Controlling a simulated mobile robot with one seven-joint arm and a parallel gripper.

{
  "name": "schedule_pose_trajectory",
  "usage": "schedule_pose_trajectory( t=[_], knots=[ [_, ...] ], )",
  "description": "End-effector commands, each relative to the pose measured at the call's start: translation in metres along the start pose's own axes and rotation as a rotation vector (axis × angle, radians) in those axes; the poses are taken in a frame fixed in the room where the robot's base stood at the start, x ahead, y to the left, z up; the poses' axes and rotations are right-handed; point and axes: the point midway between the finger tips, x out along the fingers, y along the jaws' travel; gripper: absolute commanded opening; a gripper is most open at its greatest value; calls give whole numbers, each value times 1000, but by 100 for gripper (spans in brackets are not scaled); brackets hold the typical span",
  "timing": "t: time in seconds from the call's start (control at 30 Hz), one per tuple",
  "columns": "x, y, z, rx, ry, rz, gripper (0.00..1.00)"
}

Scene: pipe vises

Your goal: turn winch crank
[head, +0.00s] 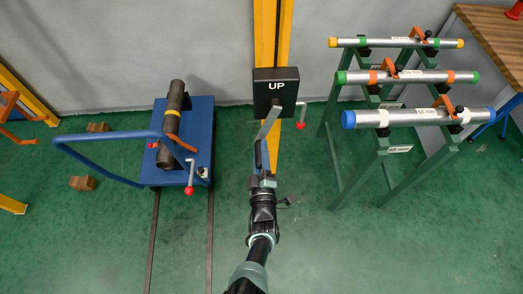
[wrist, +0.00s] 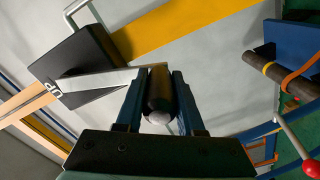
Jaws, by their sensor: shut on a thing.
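The winch is a black box (head: 277,84) marked UP on a yellow post. Its grey crank arm (head: 268,124) slants down and slightly left from the box. At its end is a dark crank handle (head: 264,152), which points toward my gripper (head: 262,168). In the wrist view, my gripper's blue fingers (wrist: 157,88) stand on both sides of the dark round-ended handle (wrist: 160,95) and are shut on it. The crank arm (wrist: 105,85) runs left from the handle to the black box (wrist: 85,62). My fingers partly hide the handle in the head view.
A short red-knobbed lever (head: 301,115) sticks out right of the box. A blue cart (head: 203,120) with a dark pipe (head: 170,125) stands left. A green rack (head: 335,140) with three silver pipes stands right. Green floor is clear around my arm.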

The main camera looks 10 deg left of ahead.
Motion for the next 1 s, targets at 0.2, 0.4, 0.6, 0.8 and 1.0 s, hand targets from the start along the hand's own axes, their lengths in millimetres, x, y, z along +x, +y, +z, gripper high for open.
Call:
schedule_pose_trajectory(
  t=[0.2,0.4,0.6,0.8,1.0],
  knots=[
    [-1,-2,-1,-1,2,-6,60],
    [0,-1,0,0,1,-3,67],
    [-4,0,-1,0,1,-3,67],
    [-36,2,-2,1,-1,-7,67],
    [-82,3,-2,1,-2,-6,67]
  ],
)
